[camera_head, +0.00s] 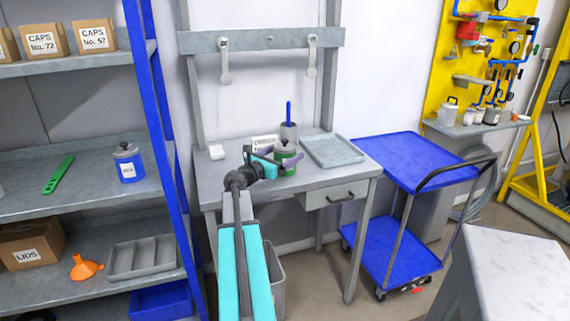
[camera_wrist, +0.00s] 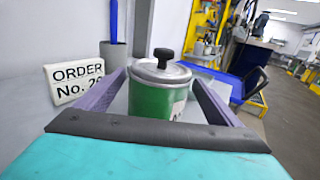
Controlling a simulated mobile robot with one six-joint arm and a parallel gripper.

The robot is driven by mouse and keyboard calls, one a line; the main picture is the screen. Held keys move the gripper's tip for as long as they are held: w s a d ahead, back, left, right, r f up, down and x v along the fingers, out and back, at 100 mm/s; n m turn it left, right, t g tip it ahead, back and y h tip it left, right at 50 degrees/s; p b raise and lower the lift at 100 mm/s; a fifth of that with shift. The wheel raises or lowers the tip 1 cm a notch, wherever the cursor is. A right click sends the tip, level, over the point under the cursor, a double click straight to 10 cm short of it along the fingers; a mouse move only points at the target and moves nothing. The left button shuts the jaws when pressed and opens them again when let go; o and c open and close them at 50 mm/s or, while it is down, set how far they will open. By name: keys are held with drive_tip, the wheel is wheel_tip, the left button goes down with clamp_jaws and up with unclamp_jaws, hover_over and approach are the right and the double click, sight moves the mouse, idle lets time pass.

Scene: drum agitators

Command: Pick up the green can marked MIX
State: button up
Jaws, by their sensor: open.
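A green can (camera_head: 283,165) with a grey lid and black knob stands upright on the grey workbench (camera_head: 240,183). In the wrist view the green can (camera_wrist: 160,92) is in the middle, with only part of its white label showing at its right side. My gripper (camera_head: 290,156) is open at the can. In the wrist view, its two purple fingers (camera_wrist: 157,95) lie on either side of the can. I cannot tell whether either finger touches it.
A grey cup (camera_head: 289,131) with a blue-handled tool and an order card (camera_head: 264,142) stand behind the can. A grey tray (camera_head: 332,151) lies to its right. A blue cart (camera_head: 415,160) stands right of the bench, and blue-framed shelves (camera_head: 75,190) stand at left.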

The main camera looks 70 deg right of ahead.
drive_tip(key=shift+p+x, duration=0.4)
drive_tip(key=shift+x, duration=2.05)
drive_tip(key=c, duration=1.5)
drive_tip(key=shift+r, duration=0.2)
drive_tip(key=shift+r, duration=4.85)
